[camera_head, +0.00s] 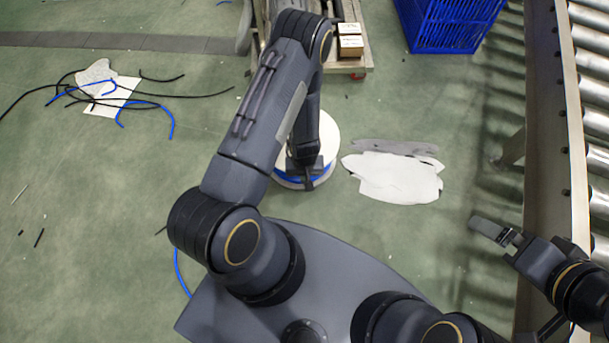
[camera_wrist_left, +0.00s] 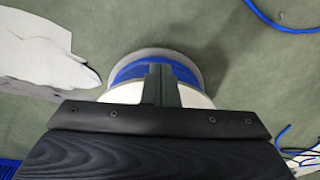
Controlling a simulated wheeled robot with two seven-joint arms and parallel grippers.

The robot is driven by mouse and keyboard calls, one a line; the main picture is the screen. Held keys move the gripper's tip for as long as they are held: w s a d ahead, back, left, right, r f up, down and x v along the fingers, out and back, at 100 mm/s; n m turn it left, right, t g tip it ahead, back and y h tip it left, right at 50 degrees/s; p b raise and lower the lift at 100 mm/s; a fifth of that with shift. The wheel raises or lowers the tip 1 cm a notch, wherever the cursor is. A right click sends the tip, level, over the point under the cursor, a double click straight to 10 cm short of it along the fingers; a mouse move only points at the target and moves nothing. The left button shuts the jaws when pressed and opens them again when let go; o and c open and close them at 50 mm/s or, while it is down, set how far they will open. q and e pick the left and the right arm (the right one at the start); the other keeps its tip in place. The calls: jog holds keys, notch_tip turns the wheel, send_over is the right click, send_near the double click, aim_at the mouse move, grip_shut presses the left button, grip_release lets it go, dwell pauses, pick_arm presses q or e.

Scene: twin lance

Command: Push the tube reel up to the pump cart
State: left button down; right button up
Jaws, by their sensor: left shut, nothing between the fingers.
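The tube reel (camera_head: 329,133), a white drum wound with blue tube, stands on the green floor, partly hidden behind my left arm. My left gripper (camera_head: 308,184) is shut and empty, fingers pointing down at the reel's near side. In the left wrist view the shut fingers (camera_wrist_left: 161,84) overlap the blue winding of the reel (camera_wrist_left: 188,72); I cannot tell whether they touch it. The pump cart (camera_head: 345,66) is at the top, beyond the reel, with floor between them; my arm hides part of it. My right gripper (camera_head: 492,232) is at the right, away from the reel.
Small boxes (camera_head: 350,42) sit on the cart. A blue crate (camera_head: 447,25) stands at the top right, beside a roller conveyor (camera_head: 567,130). A pale flat patch (camera_head: 395,178) lies right of the reel. Black and blue tubes (camera_head: 110,95) lie at the left.

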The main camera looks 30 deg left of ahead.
pick_arm(q)
jog(key=w+a+f+b, duration=0.2)
jog(key=w+f+b, duration=0.1)
jog(key=f, duration=0.5)
jog(key=shift+w+b, duration=0.2)
jog(key=shift+b, duration=0.3)
